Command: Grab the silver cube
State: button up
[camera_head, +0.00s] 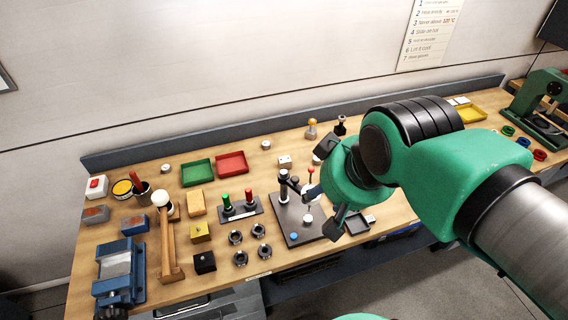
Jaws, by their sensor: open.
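My gripper (322,186) is in the right middle of the head view, at the end of my green arm. Its two dark fingers are spread wide, with nothing held between them. It is above the bench, over or near a dark base plate (290,224) with a small post fixture; its exact height is hard to judge. My arm hides part of the bench.
The wooden bench (135,195) is crowded. A blue vise (120,268) and a mallet (165,240) are at left. Green (197,172) and red (232,163) trays lie behind. A brass-coloured block (200,232), a black block (204,262) and several metal rings stand near the front.

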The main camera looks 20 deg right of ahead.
jog(key=shift+o, duration=0.6)
jog(key=shift+w+r, duration=0.1)
jog(key=w+d+f+g+p, duration=0.1)
jog(key=w+g+p, duration=0.1)
jog(key=w, duration=1.1)
jog(key=w+d+f+g+p, duration=0.1)
jog(key=w+d, duration=0.1)
jog(key=w, duration=1.2)
jog(key=w+d+f+g+p, duration=0.1)
jog(key=w+d+f, duration=0.1)
jog(key=w+f, duration=0.7)
jog(key=w+d+f+g+p, duration=0.1)
jog(key=w+f, duration=0.8)
jog(key=f, duration=0.4)
jog(key=shift+w+d+m+g+p, duration=0.25)
jog(key=shift+d+m+g+p, duration=0.05)
jog(key=shift+d+p, duration=0.05)
